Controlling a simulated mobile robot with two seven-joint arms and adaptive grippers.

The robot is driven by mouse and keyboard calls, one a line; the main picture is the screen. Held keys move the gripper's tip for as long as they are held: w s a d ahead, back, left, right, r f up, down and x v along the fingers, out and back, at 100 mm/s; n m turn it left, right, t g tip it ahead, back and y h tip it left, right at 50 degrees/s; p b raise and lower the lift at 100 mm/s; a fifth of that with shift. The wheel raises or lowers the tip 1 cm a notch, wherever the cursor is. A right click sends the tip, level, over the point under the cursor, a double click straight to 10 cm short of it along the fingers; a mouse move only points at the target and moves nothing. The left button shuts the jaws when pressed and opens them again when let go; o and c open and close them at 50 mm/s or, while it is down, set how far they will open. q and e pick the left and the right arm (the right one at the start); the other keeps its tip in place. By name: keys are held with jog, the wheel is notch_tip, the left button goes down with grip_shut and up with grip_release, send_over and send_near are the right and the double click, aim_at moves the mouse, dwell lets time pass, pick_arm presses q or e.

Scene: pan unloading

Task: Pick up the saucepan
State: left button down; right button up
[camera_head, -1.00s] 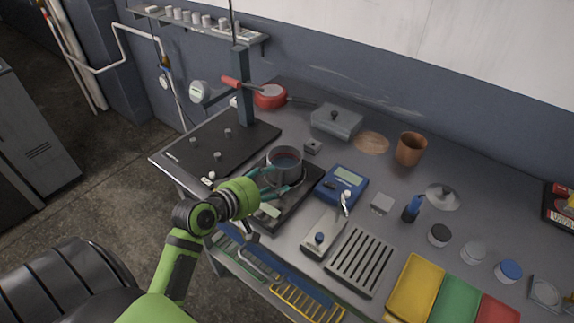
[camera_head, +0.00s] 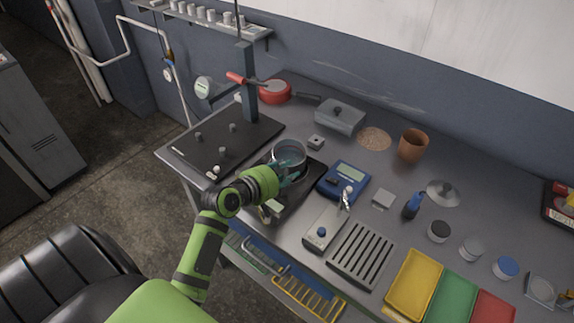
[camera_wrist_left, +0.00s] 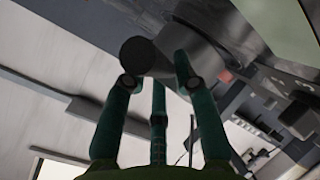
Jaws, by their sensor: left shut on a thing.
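The saucepan (camera_head: 290,160) is a grey metal pot standing upright at or just above the black hotplate (camera_head: 303,196) near the middle of the bench. I cannot tell whether its base is clear of the plate. My left gripper (camera_head: 285,171) comes in from the front left, its teal fingers closed against the pan's near side. In the left wrist view the fingers (camera_wrist_left: 160,72) reach to a dark round end (camera_wrist_left: 137,55) and a grey curved metal part (camera_wrist_left: 187,48), which seem to belong to the pan. My right gripper is out of view.
A black stand base (camera_head: 212,141) with its post (camera_head: 246,85) lies left of the pan. A grey box (camera_head: 340,119) and red pan (camera_head: 274,92) stand further back.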

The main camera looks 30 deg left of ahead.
pick_arm(q)
jog(key=shift+f, duration=0.15)
jog(key=shift+d, duration=0.1)
jog(key=shift+r, duration=0.4)
jog(key=r, duration=0.4)
jog(key=shift+w+d+b, duration=0.15)
jog(key=shift+d+b, duration=0.15)
jog(key=shift+d, duration=0.05)
jog(key=w+d+r+b, duration=0.1)
jog(key=d+r, duration=0.5)
jog(key=d, duration=0.4)
jog(key=shift+d+r, duration=0.25)
jog(key=shift+d, duration=0.15)
jog(key=shift+f, duration=0.1)
